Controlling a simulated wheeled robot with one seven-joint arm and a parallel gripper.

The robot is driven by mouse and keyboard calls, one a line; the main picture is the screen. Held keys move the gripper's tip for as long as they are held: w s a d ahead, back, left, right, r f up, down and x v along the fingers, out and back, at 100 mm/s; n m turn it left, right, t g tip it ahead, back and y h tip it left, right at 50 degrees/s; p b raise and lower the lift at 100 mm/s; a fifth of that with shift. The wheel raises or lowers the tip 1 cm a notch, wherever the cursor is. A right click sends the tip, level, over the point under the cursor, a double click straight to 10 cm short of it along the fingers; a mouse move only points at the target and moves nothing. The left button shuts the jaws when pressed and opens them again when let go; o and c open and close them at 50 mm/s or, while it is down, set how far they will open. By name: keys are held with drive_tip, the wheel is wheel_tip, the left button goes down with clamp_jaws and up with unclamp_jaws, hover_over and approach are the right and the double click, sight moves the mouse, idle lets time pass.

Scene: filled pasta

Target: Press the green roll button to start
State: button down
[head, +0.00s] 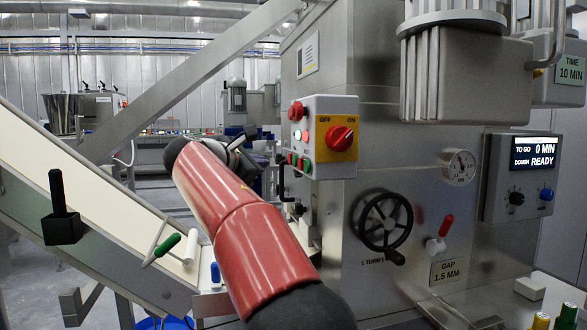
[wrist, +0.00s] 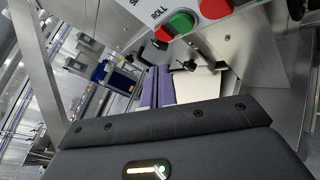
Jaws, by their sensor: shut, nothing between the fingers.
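The control box (head: 322,120) is on the machine's side, with a row of small green and red buttons (head: 300,162) low on its left face. In the wrist view a green button (wrist: 182,22) is beside the printed word ROLL, with a red button (wrist: 163,34) next to it on one side and a larger red button (wrist: 215,8) on the other. My gripper (head: 243,155) is shut and empty, just left of the box in the head view and partly hidden by my red arm. I cannot tell whether it touches any button.
A red OFF/ON knob (head: 340,138) on a yellow plate and a red stop button (head: 296,110) are on the box. Below are a black handwheel (head: 385,222) and a red-tipped lever (head: 440,235). A sloped conveyor (head: 100,190) is on the left. The display (head: 533,151) reads READY.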

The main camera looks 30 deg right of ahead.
sight(295, 161)
drive_tip(key=shift+s+d, duration=0.2)
drive_tip(key=shift+d, duration=0.5)
drive_tip(key=shift+s+d, duration=0.2)
drive_tip(key=shift+d, duration=0.5)
drive_tip(key=shift+s+d, duration=0.2)
drive_tip(key=shift+d, duration=0.5)
idle(0.4)
drive_tip(key=shift+s+d, duration=0.15)
drive_tip(key=shift+d, duration=0.3)
drive_tip(key=shift+s+d, duration=0.1)
drive_tip(key=shift+d, duration=0.3)
idle(0.6)
drive_tip(key=shift+a+p, duration=0.15)
drive_tip(key=shift+p, duration=0.2)
drive_tip(key=shift+w+a, duration=0.2)
drive_tip(key=shift+a, duration=0.45)
